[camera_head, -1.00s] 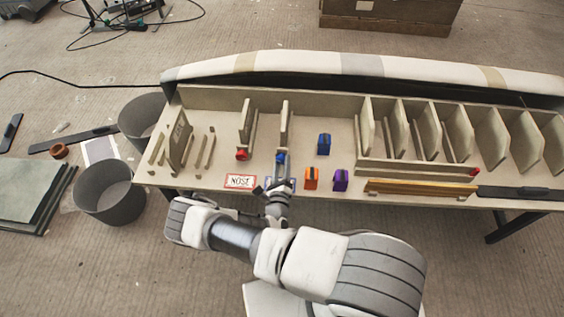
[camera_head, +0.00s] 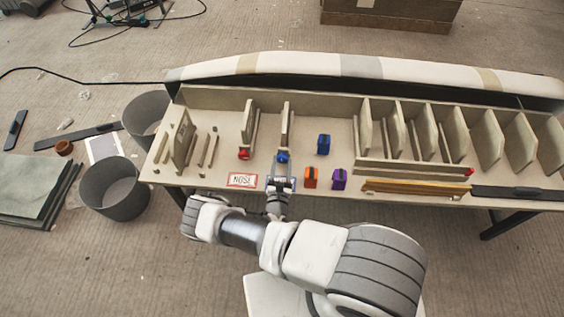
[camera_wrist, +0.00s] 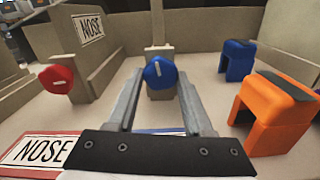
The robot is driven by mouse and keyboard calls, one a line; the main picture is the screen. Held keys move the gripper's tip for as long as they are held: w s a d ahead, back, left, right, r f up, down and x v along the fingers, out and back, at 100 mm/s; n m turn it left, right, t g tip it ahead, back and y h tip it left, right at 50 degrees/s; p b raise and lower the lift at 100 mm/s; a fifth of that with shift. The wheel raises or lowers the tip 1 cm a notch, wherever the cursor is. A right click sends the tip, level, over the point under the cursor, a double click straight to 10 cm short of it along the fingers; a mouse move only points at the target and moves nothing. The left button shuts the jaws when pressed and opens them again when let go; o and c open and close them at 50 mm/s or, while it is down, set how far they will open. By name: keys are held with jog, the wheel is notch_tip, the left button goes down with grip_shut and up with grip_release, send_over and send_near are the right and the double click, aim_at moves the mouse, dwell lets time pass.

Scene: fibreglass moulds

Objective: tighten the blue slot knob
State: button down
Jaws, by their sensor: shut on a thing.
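The blue slot knob (camera_wrist: 160,73) is round with a short white slot mark, tilted slightly off vertical in the wrist view. It sits at the front end of a beige upright rib, and it also shows in the head view (camera_head: 282,156). My gripper (camera_wrist: 160,80) has its two grey fingers on either side of the knob and is shut on it. It reaches in from the front edge of the table in the head view (camera_head: 282,160). The fingertips partly cover the knob's sides.
A red knob (camera_wrist: 57,80) sits to the left on another rib. An orange block (camera_wrist: 272,110) and a blue block (camera_wrist: 236,60) stand to the right, with a purple block (camera_head: 339,179) beyond. A NOSE label (camera_wrist: 40,150) lies at the front left.

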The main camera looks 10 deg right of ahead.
jog(key=m, duration=0.2)
jog(key=m+p, duration=0.1)
jog(key=m, duration=0.1)
jog(key=shift+w+r+m, duration=0.15)
jog(key=shift+r+m, duration=0.05)
jog(key=shift+m, duration=0.1)
jog(key=m, duration=0.5)
jog(key=shift+a+p, duration=0.1)
jog(key=shift+p, duration=0.25)
jog(key=m, duration=0.5)
jog(key=shift+r+p, duration=0.1)
jog(key=shift+p, duration=0.2)
jog(key=shift+m, duration=2.3)
jog(key=shift+c, duration=1.5)
grip_release()
jog(key=shift+s+a, duration=0.15)
jog(key=shift+s, duration=0.05)
